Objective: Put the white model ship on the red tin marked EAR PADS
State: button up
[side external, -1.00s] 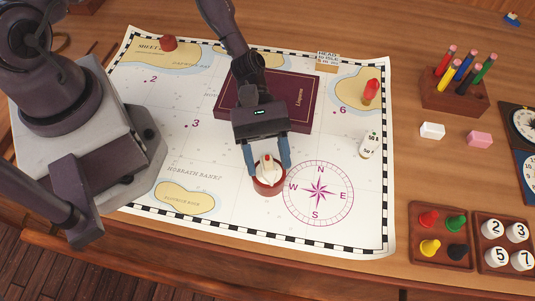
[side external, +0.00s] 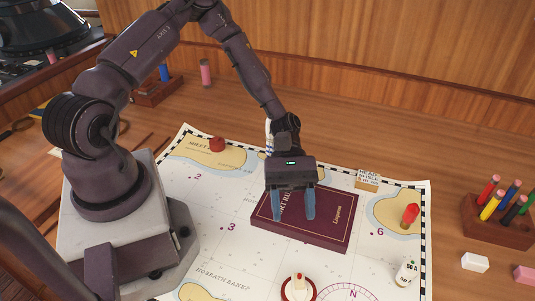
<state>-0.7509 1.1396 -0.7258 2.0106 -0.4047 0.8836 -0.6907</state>
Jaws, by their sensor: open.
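The white model ship (side external: 299,283), with a small red top, sits upright on a round red tin (side external: 286,296) at the bottom edge of the picture. The tin's front is cut off by the picture edge and no marking on it can be read. My gripper (side external: 292,207) is open and empty, with its blue fingers pointing down over the dark red book. It is behind the ship and the tin and apart from both.
The dark red book (side external: 330,218) lies on the white chart (side external: 215,255). A red item (side external: 410,214), a white bottle (side external: 405,271) and a small sign block (side external: 367,180) stand at the right. A red round object (side external: 217,144) is at the back left. A pencil block (side external: 485,234) stands far right.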

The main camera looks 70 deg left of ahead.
jog(key=s+a+r+m+t+y, duration=0.3)
jog(key=r+m+y, duration=0.1)
jog(key=r, duration=0.4)
jog(key=s+a+r+m+t+y, duration=0.3)
jog(key=a+r+m+t+y, duration=0.1)
jog(key=r, duration=0.5)
jog(key=s+a+r+m+t+y, duration=0.3)
jog(key=a+r+m+y, duration=0.1)
jog(key=r, duration=0.4)
jog(key=shift+r+m+y, duration=0.25)
jog(key=shift+m+y, duration=0.05)
jog(key=shift+m, duration=0.6)
